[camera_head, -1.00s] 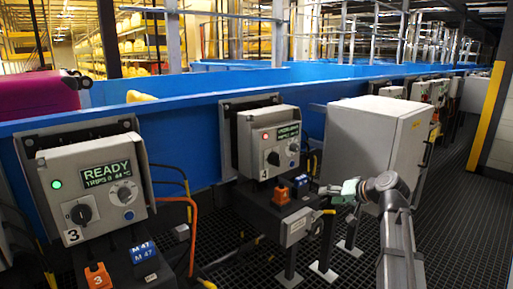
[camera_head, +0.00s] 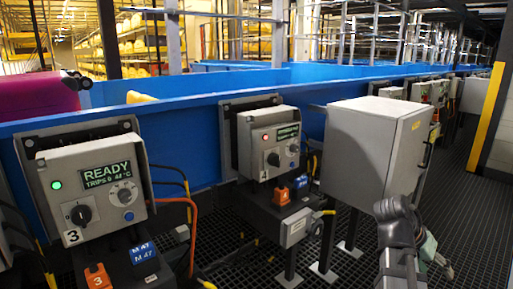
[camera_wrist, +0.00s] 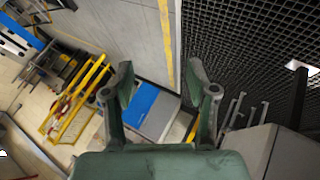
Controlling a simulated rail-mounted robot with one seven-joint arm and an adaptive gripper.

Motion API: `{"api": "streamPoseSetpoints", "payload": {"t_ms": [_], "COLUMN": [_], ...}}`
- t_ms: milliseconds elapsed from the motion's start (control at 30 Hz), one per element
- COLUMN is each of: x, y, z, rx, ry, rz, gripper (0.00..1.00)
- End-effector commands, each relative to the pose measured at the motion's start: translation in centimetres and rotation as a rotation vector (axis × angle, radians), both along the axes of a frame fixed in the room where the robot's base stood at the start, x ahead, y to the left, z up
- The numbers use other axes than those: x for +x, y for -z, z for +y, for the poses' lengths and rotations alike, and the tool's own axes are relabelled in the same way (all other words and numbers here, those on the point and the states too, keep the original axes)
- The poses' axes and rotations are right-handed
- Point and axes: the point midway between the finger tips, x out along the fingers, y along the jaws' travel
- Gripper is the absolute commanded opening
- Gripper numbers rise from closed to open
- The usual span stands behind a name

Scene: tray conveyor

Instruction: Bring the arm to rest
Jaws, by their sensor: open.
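My gripper (camera_wrist: 165,85) is open and empty in the wrist view, its two dark green fingers spread apart with nothing between them close by. In the head view my gripper (camera_head: 437,262) shows at the lower right, small and partly hidden behind my own arm. It is to the right of and below the grey cabinet (camera_head: 365,150), over the dark grated floor, and appears clear of the cabinet.
Control box 3 (camera_head: 95,180) with a READY display stands at the left, and a second control box (camera_head: 270,140) in the middle. The blue conveyor wall (camera_head: 190,130) runs behind them. A yellow post (camera_head: 487,115) stands at the right. Grated floor (camera_head: 470,215) lies open at the right.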

Motion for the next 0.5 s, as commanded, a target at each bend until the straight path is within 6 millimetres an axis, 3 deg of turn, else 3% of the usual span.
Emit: {"api": "streamPoseSetpoints", "payload": {"t_ms": [200,500], "x": [-5.2,-10.4], "y": [-2.8,-6.3], "z": [-1.1,-1.3], "rx": [-0.182,-0.378], "ry": [0.156,0.297], "rz": [0.056,0.106], "gripper": [0.58,0.58]}}
